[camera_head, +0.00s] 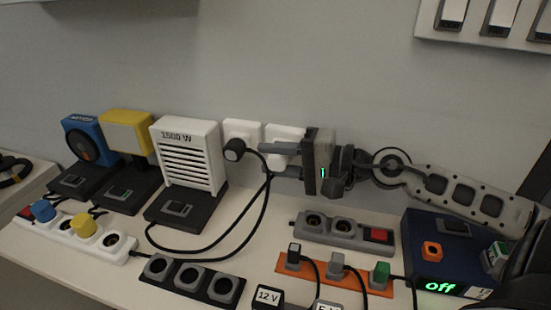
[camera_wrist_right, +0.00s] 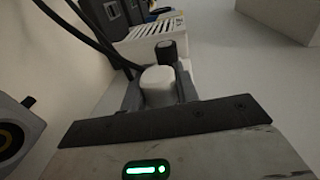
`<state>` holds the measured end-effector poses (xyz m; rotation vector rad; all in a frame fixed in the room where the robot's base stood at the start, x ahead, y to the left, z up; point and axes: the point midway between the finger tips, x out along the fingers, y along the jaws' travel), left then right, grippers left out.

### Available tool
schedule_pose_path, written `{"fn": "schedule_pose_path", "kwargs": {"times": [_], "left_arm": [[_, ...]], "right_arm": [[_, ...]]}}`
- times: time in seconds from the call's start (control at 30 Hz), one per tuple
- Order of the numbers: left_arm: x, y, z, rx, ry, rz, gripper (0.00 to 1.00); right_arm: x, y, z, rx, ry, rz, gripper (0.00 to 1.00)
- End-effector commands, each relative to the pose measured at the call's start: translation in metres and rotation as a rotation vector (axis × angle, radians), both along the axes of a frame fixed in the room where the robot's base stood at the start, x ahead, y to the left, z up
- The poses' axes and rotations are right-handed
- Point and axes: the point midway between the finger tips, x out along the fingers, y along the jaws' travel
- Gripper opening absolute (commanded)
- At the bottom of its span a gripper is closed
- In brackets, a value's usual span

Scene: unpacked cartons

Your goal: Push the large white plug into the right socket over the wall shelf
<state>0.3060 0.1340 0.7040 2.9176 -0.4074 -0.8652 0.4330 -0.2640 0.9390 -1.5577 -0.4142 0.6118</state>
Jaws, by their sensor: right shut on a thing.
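Two white wall sockets sit side by side above the shelf, behind the cables. The left socket (camera_head: 242,128) has a black plug (camera_head: 234,150) in it. The right socket (camera_head: 286,131) is partly covered by my right gripper (camera_head: 268,160), whose fingers point left in the head view. In the right wrist view, my right gripper (camera_wrist_right: 158,95) is shut on the large white plug (camera_wrist_right: 157,80), with one finger on each side of it. The black plug (camera_wrist_right: 166,50) shows just beyond it. The gripper hides whether the white plug touches the right socket. My left gripper is not in view.
A white 1500 W heater (camera_head: 186,155) stands left of the sockets, beside yellow and blue devices. Black cables loop below the sockets. A grey power strip (camera_head: 345,232), an orange strip (camera_head: 335,274) and a blue box (camera_head: 440,255) reading "off" occupy the shelf's right.

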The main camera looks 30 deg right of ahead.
Motion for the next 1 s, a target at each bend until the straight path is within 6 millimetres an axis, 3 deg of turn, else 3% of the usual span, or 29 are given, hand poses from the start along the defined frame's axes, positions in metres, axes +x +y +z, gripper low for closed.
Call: {"fn": "schedule_pose_path", "kwargs": {"times": [0.47, 0.5, 0.57, 1.0], "left_arm": [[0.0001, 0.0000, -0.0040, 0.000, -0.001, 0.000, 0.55], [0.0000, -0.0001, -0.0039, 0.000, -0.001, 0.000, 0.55], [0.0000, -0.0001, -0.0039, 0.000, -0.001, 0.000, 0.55], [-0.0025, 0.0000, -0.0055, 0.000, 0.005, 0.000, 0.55]], "right_arm": [[0.0028, -0.0031, 0.0003, -0.001, -0.001, -0.001, 0.08], [0.0028, -0.0031, 0.0003, -0.001, -0.001, -0.001, 0.41], [0.0028, -0.0031, 0.0002, -0.001, -0.001, 0.000, 0.56], [0.0026, -0.0029, -0.0002, -0.001, 0.001, 0.000, 0.56]]}}
